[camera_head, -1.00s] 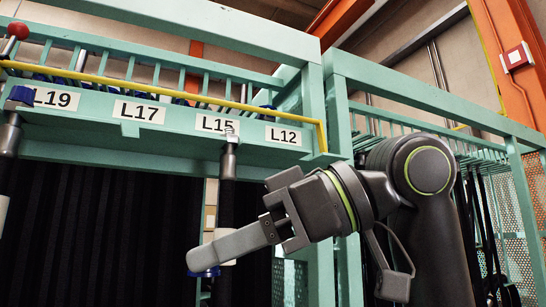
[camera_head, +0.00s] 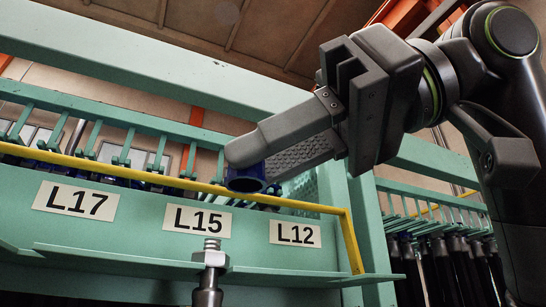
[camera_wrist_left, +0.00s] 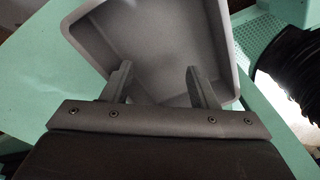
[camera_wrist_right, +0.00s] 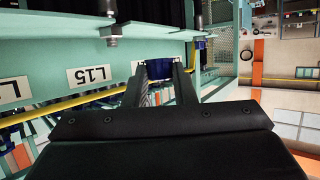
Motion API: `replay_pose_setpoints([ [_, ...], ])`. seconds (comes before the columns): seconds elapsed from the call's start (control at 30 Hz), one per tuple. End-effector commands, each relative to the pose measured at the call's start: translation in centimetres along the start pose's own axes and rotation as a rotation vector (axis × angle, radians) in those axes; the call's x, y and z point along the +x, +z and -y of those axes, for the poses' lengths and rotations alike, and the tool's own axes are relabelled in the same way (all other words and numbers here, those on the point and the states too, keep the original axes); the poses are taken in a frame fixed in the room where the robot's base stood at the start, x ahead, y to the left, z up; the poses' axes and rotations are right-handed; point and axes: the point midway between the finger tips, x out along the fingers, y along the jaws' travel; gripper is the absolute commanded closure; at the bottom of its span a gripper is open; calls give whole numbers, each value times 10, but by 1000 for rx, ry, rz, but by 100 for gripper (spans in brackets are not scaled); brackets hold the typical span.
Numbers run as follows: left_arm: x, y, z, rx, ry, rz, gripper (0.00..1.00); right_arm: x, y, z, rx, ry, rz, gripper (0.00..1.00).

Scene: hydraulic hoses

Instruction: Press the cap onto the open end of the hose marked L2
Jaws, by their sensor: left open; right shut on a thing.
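A blue cap (camera_head: 247,179) is held between the finger tips of my right gripper (camera_head: 262,160), which is shut on it. The cap also shows between the fingers in the right wrist view (camera_wrist_right: 160,70). The gripper is in front of the rack, above the L15 label (camera_head: 197,221). A hose with a bare metal end (camera_head: 210,262) stands upright below that label, apart from the cap and lower. It also shows in the right wrist view (camera_wrist_right: 112,32). No L2 label is readable. My left gripper (camera_wrist_left: 160,85) is open and empty over a grey tray (camera_wrist_left: 150,38).
The green rack carries labels L17 (camera_head: 75,201) and L12 (camera_head: 295,233). A yellow rail (camera_head: 120,170) runs above the labels and bends down at right. A green ledge (camera_head: 110,262) juts out below them. More dark hoses (camera_head: 450,270) hang at right.

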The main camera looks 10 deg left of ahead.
Motion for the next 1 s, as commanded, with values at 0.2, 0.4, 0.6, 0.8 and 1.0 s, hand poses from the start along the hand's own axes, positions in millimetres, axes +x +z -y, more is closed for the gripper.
replay_pose_setpoints([
  [0.2,0,4,-4,-8,9,4,47,-2,-1,1,-7,-15,0,97],
  [0.4,0,4,-4,-8,8,4,47,-2,-1,1,-6,-14,0,97],
  [0.6,-3,4,-4,-8,8,4,47,-2,-2,-1,-5,-14,-2,97],
  [0.8,-7,3,-4,-8,8,4,47,3,-4,-8,-6,-15,-2,97],
  [1.0,-11,2,-3,-8,8,4,47,10,-6,-16,-5,-15,-2,97],
])
